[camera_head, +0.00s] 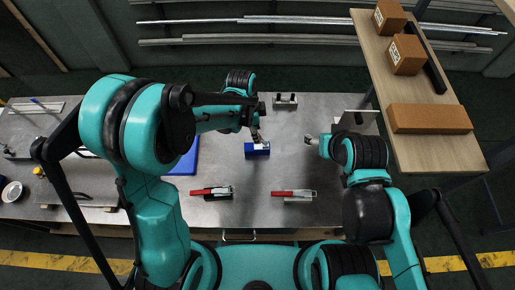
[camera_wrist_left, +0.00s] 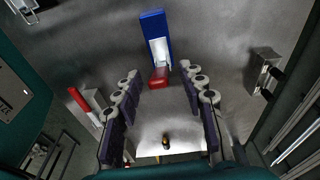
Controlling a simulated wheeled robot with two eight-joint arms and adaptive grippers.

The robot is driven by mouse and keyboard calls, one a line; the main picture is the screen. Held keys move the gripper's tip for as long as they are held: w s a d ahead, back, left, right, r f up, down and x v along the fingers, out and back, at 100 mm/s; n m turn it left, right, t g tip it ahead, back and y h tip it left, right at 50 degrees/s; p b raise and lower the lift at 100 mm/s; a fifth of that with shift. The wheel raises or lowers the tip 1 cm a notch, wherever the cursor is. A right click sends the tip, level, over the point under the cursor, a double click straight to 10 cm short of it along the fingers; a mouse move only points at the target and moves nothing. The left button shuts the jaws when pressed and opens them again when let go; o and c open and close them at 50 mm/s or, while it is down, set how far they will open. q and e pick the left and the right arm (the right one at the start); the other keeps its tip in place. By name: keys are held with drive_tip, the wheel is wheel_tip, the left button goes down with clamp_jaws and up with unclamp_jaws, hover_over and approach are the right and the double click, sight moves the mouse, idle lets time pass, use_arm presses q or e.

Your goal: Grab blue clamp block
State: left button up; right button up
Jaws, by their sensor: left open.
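The blue clamp block (camera_head: 257,149) lies on the metal table near its middle. In the left wrist view it is a long blue block (camera_wrist_left: 153,22) with a silver part and a red end (camera_wrist_left: 159,77). My left gripper (camera_head: 259,138) is right at the block in the head view and partly covers it. In the left wrist view its fingers (camera_wrist_left: 160,72) are spread, with the red end between the tips and the blue body beyond them. I cannot tell whether they touch it. My right gripper (camera_head: 311,140) is over the table to the right; its finger state is too small to tell.
Two red-handled clamps (camera_head: 211,191) (camera_head: 293,194) lie near the table's front edge. A blue flat item (camera_head: 186,160) is left of the block, partly behind my arm. A small metal bracket (camera_head: 285,101) stands at the back. Brown boxes (camera_head: 430,118) sit on a wooden table at right.

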use_arm(q)
wheel_tip(320, 180, down, 3)
drive_tip(key=shift+w+d+r, duration=0.1)
drive_tip(key=shift+d+r, duration=0.05)
drive_tip(key=shift+r, duration=0.05)
clamp_jaws()
drive_tip(key=shift+r, duration=0.15)
